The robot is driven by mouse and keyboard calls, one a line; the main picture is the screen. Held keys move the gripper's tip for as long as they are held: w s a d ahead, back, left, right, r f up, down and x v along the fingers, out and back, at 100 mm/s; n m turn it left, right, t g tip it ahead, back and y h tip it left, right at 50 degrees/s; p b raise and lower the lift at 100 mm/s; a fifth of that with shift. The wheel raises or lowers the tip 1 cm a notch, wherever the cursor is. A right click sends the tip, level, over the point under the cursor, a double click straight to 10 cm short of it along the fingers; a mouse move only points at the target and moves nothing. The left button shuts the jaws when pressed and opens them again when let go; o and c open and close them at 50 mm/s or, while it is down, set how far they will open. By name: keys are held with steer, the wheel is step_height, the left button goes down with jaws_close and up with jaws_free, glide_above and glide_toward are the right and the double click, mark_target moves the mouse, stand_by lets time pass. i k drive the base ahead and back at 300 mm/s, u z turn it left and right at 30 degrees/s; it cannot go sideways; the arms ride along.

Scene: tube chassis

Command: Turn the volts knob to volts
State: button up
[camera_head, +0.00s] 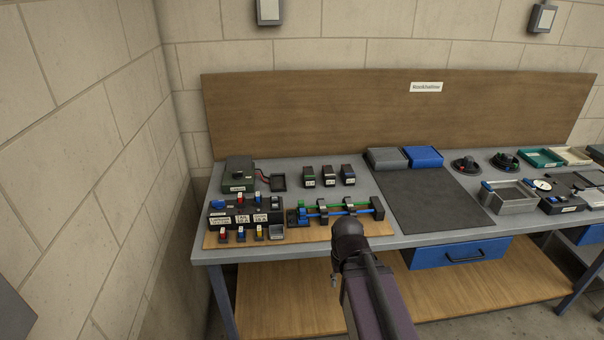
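I cannot make out for certain which part is the volts knob. A green box (239,183) with a round dark top (239,165) and a small label stands at the left of the workbench. In front of it is a black box (218,221) with several white labels whose text is too small to read. My arm rises from the bottom centre and ends in a dark rounded part (348,232) at the bench's front edge, apart from both boxes. No gripper fingers show.
A board with green and blue rods (340,211) lies right of the black box. Small dark blocks (329,176) stand behind it. A dark mat (430,207) is bare mid-bench. Trays and a white dial (542,185) are at the right. A blue drawer (459,253) hangs below.

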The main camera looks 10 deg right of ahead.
mark_target(237, 175)
steer(key=u, duration=0.65)
steer(key=i, duration=0.5)
steer(key=z, duration=0.6)
